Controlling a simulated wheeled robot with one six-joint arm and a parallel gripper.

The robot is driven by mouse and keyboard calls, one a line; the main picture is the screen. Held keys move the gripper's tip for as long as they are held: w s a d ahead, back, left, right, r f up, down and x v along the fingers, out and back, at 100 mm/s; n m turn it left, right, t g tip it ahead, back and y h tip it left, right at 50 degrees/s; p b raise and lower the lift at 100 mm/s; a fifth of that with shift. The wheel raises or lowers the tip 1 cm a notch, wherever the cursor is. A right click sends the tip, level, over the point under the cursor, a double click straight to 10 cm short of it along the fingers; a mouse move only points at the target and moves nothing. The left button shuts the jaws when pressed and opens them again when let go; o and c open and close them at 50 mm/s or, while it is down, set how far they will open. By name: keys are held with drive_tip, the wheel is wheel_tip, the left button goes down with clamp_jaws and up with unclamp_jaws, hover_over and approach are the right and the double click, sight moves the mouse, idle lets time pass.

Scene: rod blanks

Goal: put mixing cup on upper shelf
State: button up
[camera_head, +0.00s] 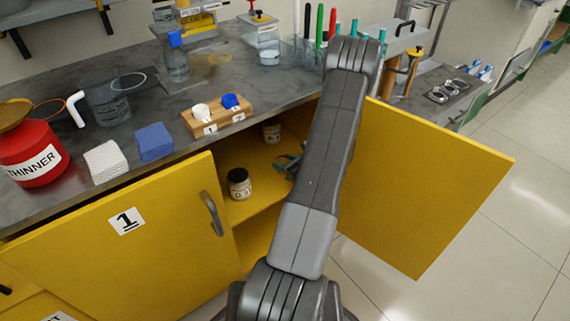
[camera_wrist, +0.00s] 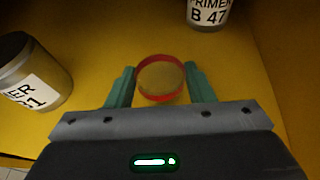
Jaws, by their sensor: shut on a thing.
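The mixing cup, a small round cup with a red rim and tan inside (camera_wrist: 160,78), sits between the two teal fingers of my gripper (camera_wrist: 161,86) in the wrist view. My gripper is shut on it, one finger at each side. In the head view my gripper (camera_head: 288,164) is inside the open yellow cabinet over the upper shelf (camera_head: 262,200), partly hidden by my arm; the cup cannot be made out there. Whether the cup's base touches the shelf cannot be told.
A dark-lidded jar (camera_head: 239,184) stands near the shelf front; in the wrist view it is at left (camera_wrist: 32,72). A primer jar (camera_wrist: 208,12) stands farther back.

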drive_tip(key=o, duration=1)
drive_tip(key=shift+o, duration=0.2)
drive_tip(key=p+v, duration=0.2)
drive_tip(key=v, duration=1)
